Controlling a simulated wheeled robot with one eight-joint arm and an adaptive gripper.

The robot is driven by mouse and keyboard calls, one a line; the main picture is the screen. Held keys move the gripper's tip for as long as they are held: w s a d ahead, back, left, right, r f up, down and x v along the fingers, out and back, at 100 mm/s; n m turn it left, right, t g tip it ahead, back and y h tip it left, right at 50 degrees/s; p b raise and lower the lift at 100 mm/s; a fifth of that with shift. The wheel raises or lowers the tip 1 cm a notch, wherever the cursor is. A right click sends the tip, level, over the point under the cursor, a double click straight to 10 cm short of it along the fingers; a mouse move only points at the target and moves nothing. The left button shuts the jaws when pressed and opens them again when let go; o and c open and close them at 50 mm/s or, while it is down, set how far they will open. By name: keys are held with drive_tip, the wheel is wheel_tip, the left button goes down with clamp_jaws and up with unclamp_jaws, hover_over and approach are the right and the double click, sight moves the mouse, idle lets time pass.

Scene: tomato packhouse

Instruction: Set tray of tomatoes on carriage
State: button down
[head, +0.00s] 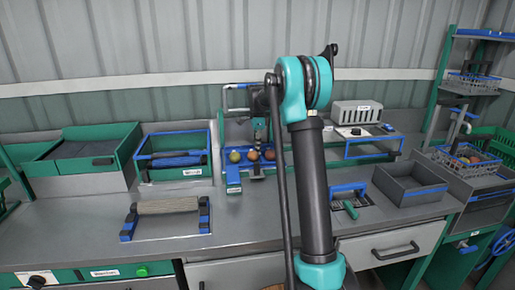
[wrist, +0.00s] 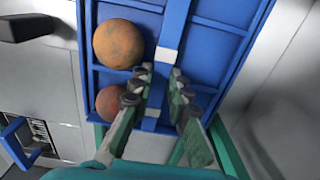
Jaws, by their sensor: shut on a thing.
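The blue tray (wrist: 215,45) fills the middle of the wrist view, with two orange-red tomatoes (wrist: 131,44) in its left side. A raised blue bar with a pale band runs along its middle. My gripper (wrist: 160,85) is shut on the tray at this bar, with one finger on each side. In the head view several tomatoes (head: 252,155), one of them greenish, sit in a row at the back of the bench beside my gripper (head: 258,140). My arm hides part of the tray there. I cannot tell which part is the carriage.
A roller stand (head: 167,206) and a blue-rimmed green bin (head: 173,142) are on the left of the bench (head: 95,232). A grey open box (head: 408,184) and a small green-handled tool (head: 349,205) are on the right. Wire baskets (head: 465,158) stand at far right. The front of the bench is mostly clear.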

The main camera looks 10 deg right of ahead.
drive_tip(key=shift+f, duration=0.25)
drive_tip(key=c, duration=1.4)
unclamp_jaws()
drive_tip(key=shift+c, duration=0.2)
drive_tip(key=shift+c, duration=1.3)
drive_tip(key=shift+r, duration=3.5)
